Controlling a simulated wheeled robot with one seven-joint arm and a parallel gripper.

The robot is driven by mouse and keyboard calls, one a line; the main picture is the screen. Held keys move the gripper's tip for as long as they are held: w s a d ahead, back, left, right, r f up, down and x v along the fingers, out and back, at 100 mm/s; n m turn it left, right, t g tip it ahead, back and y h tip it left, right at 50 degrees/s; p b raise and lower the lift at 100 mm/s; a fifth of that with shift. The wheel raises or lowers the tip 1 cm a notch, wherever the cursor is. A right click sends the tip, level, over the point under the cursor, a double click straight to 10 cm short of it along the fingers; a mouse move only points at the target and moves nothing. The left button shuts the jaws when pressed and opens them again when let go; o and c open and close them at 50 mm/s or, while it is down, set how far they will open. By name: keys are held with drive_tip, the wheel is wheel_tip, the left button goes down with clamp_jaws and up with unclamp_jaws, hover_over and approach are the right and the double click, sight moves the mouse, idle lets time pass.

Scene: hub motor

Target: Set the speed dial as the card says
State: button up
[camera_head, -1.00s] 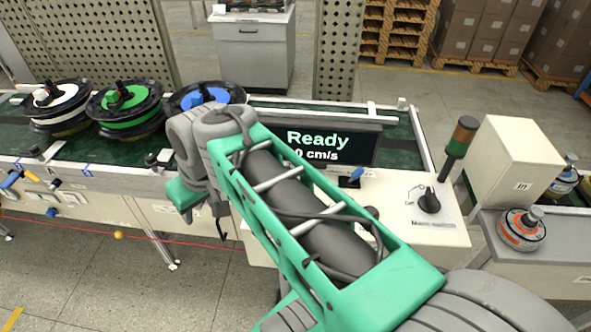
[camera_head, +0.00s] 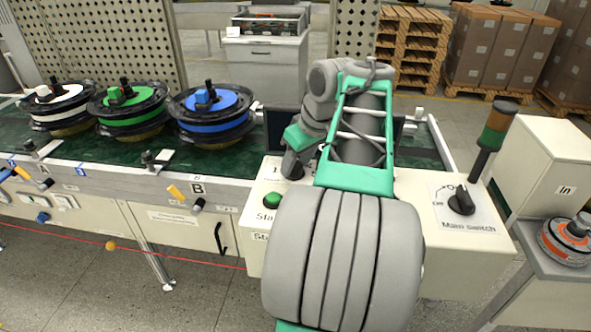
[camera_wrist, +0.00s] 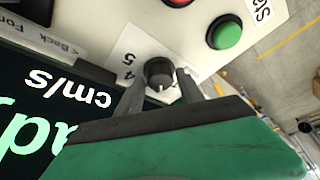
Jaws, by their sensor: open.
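The speed dial (camera_wrist: 159,72), a dark round knob with a pale mark, sits on the white panel in the wrist view, beside a scale strip (camera_wrist: 127,62) where 4 and 5 can be read. My gripper (camera_wrist: 160,82) is open, with one finger on each side of the knob; I cannot tell whether they touch it. In the head view my gripper (camera_head: 293,168) is low over the panel's left part and mostly hides the dial. The display (camera_wrist: 50,115) shows "cm/s" upside down and part of a green word. I cannot make out a card with a speed.
A green button (camera_wrist: 227,34) and part of a red button (camera_wrist: 178,3) are near the dial. The main switch (camera_head: 461,201) and signal tower (camera_head: 492,135) stand to the right. White, green and blue reels (camera_head: 213,112) sit on the conveyor at the left.

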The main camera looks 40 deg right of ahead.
drive_tip(key=shift+w+f, duration=0.1)
drive_tip(key=shift+f, duration=0.05)
drive_tip(key=shift+c, duration=0.6)
clamp_jaws()
drive_tip(key=shift+a, duration=0.15)
